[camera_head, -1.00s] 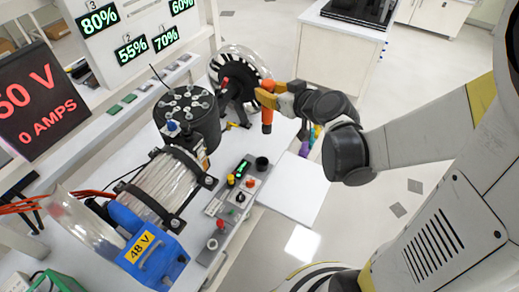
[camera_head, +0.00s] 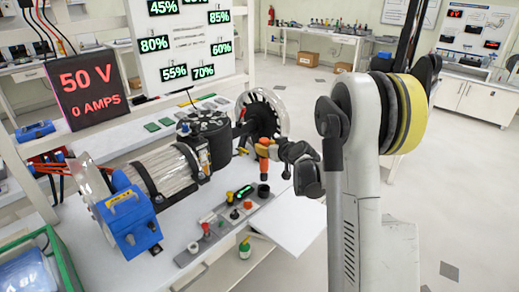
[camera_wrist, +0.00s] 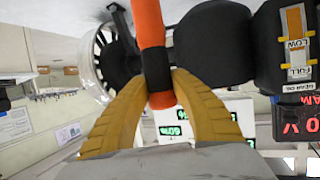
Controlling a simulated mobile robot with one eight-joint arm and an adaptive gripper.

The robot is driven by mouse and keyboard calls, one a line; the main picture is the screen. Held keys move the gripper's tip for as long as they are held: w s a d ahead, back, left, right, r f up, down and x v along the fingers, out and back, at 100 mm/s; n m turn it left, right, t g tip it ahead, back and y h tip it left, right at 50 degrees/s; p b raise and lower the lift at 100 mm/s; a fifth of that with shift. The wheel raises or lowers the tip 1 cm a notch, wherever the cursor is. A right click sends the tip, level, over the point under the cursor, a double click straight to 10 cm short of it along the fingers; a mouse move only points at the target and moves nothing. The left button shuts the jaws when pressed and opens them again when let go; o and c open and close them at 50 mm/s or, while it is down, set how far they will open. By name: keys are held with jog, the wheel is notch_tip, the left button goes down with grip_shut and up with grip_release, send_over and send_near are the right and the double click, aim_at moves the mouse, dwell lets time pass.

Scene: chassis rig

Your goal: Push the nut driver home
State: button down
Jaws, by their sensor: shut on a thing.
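The nut driver (camera_head: 264,168) has an orange and black handle. It hangs roughly upright in my gripper (camera_head: 266,149), in front of the spoked wheel at the far end of the chassis rig. In the wrist view my gripper's yellow fingers (camera_wrist: 160,82) are shut on the nut driver (camera_wrist: 149,25), which crosses between their tips. Its lower end and any contact with the rig are not clear. A black round cup (camera_head: 263,190) stands on the bench below it, apart from the handle.
The spoked wheel (camera_head: 264,106) and the black motor housing (camera_head: 215,128) are close to my gripper. A control strip (camera_head: 233,212) with coloured knobs lies along the bench front. A white side shelf (camera_head: 293,222) is bare. Open floor lies to the right.

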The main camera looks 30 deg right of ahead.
aim_at(266, 166)
jog(key=shift+w, duration=0.1)
jog(key=shift+f+b, duration=2)
jog(key=shift+f, duration=0.15)
jog(key=shift+f+b, duration=1.85)
jog(key=shift+f, duration=0.45)
dwell(0.5)
jog(key=c, duration=1.1)
grip_release()
